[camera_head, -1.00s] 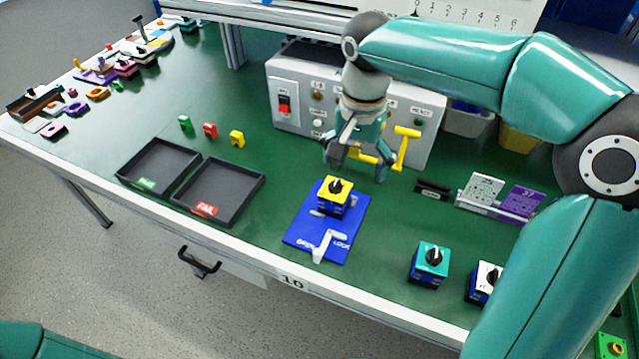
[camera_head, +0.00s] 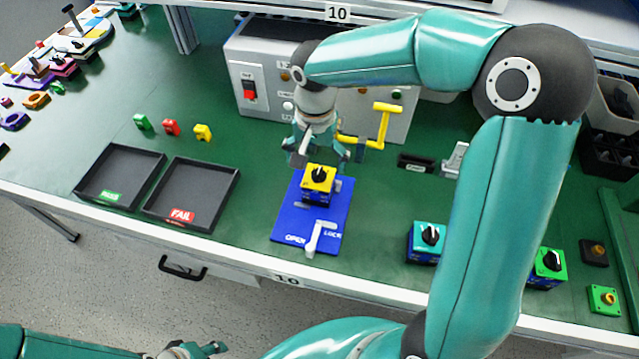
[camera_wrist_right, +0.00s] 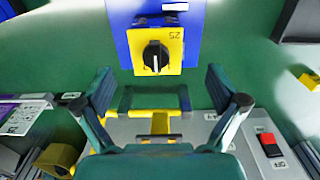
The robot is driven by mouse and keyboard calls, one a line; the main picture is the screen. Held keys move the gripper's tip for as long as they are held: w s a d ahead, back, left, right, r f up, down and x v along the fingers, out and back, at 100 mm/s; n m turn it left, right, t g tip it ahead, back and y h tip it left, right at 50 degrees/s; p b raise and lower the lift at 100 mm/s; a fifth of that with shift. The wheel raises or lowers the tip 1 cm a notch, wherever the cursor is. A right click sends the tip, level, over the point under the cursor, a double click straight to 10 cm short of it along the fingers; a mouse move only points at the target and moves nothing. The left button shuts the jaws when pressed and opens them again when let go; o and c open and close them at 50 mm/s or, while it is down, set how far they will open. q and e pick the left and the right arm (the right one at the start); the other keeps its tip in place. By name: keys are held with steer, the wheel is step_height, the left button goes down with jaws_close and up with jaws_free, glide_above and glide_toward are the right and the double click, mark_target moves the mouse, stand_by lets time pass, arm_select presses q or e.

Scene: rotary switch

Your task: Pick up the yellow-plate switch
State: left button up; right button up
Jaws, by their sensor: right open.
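The yellow-plate switch (camera_head: 318,178) has a black knob and sits upright on the blue fixture plate (camera_head: 288,218) marked OPEN and LOCK. In the right wrist view the yellow-plate switch (camera_wrist_right: 172,64) shows just beyond the fingers, between their lines. My right gripper (camera_head: 320,157) is open and empty, just behind the switch in the head view. In its wrist view the right gripper (camera_wrist_right: 160,78) has its fingers spread wide, with no contact seen. My left gripper (camera_head: 190,351) shows partly at the bottom edge, away from the bench; its jaws are unclear.
A grey test box (camera_head: 240,62) with a yellow lever (camera_head: 382,122) stands close behind the right gripper. A white clamp lever (camera_head: 314,238) is at the plate's front. PASS (camera_head: 102,193) and FAIL (camera_head: 165,218) trays lie left. A teal-plate switch (camera_head: 427,240) stands right.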

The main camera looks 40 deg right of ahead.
mark_target(318, 170)
steer(key=shift+s+d+f, duration=0.1)
steer(key=shift+f, duration=1.55)
steer(key=shift+d+f, duration=0.1)
steer(key=shift+f, duration=1.5)
steer(key=c, duration=1.4)
steer(key=shift+r, duration=0.2)
